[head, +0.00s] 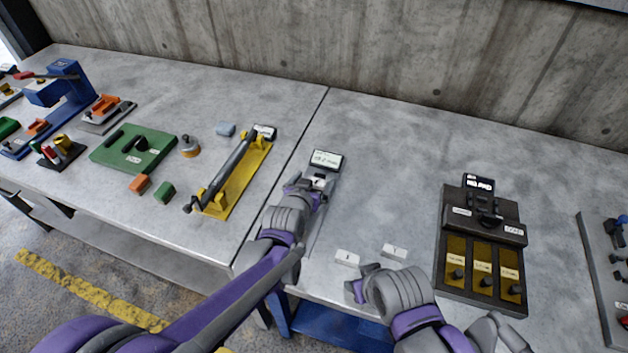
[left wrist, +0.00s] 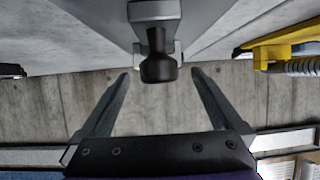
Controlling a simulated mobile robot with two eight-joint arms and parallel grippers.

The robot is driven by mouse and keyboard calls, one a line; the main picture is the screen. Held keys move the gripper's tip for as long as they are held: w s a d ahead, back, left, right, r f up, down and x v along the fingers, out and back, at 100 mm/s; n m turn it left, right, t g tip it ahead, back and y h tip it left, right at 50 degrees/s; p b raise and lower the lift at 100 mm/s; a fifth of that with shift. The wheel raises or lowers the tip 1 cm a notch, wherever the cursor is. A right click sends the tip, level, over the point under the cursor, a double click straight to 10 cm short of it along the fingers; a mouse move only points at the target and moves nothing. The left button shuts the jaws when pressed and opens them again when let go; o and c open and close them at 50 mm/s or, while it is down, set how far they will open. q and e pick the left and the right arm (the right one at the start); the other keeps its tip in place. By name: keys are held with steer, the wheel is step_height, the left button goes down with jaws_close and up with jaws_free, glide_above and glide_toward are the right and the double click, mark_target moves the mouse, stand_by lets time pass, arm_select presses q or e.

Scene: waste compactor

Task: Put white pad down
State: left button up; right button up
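Two small white pads lie flat and apart on the grey table near its front edge, a left one (head: 347,257) and a right one (head: 394,251). My left gripper (head: 313,186) is at a grey device with a small display (head: 326,160). In the left wrist view my left gripper (left wrist: 159,72) is open, with a dark knob (left wrist: 158,66) of the device between its fingertips and gaps on both sides. The arm hides part of the device. My right gripper (head: 359,284) is low by the front edge, just below the pads; its finger opening is unclear.
A black device with yellow panels (head: 482,250) stands to the right. A yellow stand with a grey bar (head: 232,178) and a green plate (head: 134,148) are to the left. A concrete wall (head: 380,45) closes the back. The table behind the pads is clear.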

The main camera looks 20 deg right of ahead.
arm_select(q)
steer(key=shift+r, duration=0.15)
steer(key=shift+r+p, duration=0.3)
arm_select(e)
steer(key=shift+r, duration=0.35)
arm_select(q)
steer(key=shift+s+r+p, duration=0.1)
steer(key=shift+r+p, duration=0.25)
steer(key=shift+r, duration=0.2)
arm_select(e)
steer(key=shift+w+r, duration=0.2)
steer(key=shift+r, duration=0.25)
arm_select(q)
steer(key=v, duration=1.1)
steer(key=shift+s+a+f, duration=0.2)
steer(key=shift+s, duration=0.15)
